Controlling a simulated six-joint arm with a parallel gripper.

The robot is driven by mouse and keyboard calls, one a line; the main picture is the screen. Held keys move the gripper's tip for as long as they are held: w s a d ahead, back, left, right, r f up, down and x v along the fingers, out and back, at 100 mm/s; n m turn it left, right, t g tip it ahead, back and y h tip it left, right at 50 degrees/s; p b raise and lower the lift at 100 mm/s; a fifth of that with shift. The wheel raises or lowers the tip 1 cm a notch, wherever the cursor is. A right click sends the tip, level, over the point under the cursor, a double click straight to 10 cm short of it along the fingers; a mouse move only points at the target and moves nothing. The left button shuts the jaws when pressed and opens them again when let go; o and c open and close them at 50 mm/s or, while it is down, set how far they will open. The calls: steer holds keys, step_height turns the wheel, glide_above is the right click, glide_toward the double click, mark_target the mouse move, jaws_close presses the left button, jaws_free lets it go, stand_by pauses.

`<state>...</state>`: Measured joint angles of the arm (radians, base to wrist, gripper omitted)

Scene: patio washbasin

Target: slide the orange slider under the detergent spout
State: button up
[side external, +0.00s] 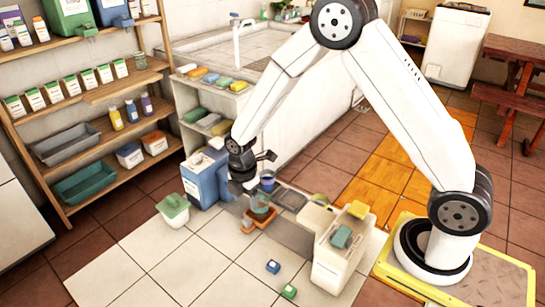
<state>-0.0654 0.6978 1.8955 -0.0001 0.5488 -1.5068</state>
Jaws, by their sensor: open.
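The orange slider (262,222) lies low on a grey surface near the middle of the side external view. A small teal container (263,207) appears on or just behind it. My gripper (251,207) points down over the slider's left part, with its jaws open. I cannot tell whether a finger touches the slider or the container. A blue and white box-like unit (204,181) stands left of my gripper. Green (68,14) and blue (110,10) dispensers with spouts sit on the upper left shelf. Which spout is the detergent one is unclear.
A blue cup (267,178) stands just behind my gripper. A green-lidded white bin (173,209) is at left. A white cabinet (340,262) with sponges stands at right. Small blue (272,267) and green (289,291) blocks lie on the floor. Pale tiles at front left are clear.

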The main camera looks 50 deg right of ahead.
mark_target(247, 219)
steer(key=shift+f, duration=3.65)
jaws_close()
